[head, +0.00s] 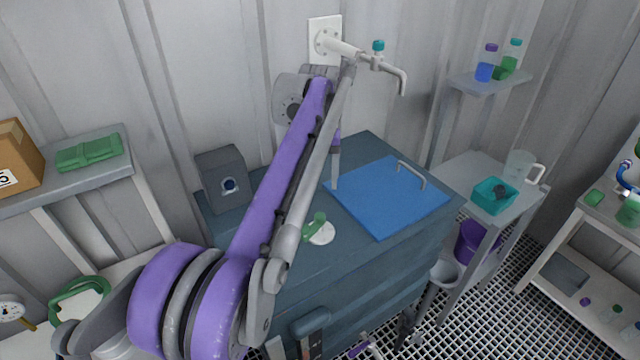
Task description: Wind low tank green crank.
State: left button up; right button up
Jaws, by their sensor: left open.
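The low tank (365,272) is a dark blue-grey box with a blue lid (385,200) and a metal lid handle. The green crank (315,224) stands on a white round disc on the tank's top, left of the lid. My purple left arm crosses in front of the tank, close to the crank in the picture. My left gripper (335,180) points down beyond the arm, over the tank top near the lid's left edge. It is open, apart from the crank and mostly hidden by the arm. My right gripper is not in view.
A wall pipe with a teal-handled tap (377,52) sticks out above the tank. A dark box (222,178) stands at the tank's back left. A green wheel (80,298) is at the lower left. A side table (455,172) with a teal tub (493,197) stands right.

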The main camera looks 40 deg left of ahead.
aim_at(320, 215)
pick_arm(q)
notch_tip(320, 215, down, 11)
jog(key=n+b, duration=0.4)
jog(key=n, duration=0.5)
jog(key=shift+f, duration=0.1)
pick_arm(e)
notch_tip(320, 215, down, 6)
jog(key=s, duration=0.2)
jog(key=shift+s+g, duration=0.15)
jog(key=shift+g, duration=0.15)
pick_arm(q)
grip_shut()
dwell(0.8)
